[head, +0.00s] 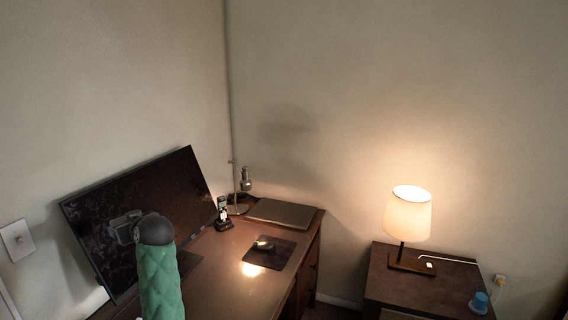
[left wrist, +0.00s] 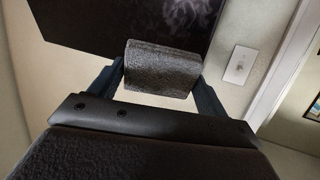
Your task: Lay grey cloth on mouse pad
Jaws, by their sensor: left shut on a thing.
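In the left wrist view, my left gripper (left wrist: 160,80) is shut on the grey cloth (left wrist: 163,66), a thick, textured grey block shape between its two fingers. The cloth is held up, with a dark panel and pale wall behind it. In the head view, the mouse pad (head: 284,251) is a dark square on the desk, right of the monitor, with a computer mouse on it. My green-padded arm stands in front of the monitor. A greyish shape shows beside its dark end; I cannot tell whether it is my gripper or a reflection. My right gripper is out of view.
The monitor (head: 90,215) stands at the desk's left. A dark mouse (head: 264,245) sits on the pad. A phone on a stand (head: 223,214), a desk lamp (head: 244,184) and a closed laptop (head: 283,213) are behind. The brown desk (head: 222,250) is bare left of the pad.

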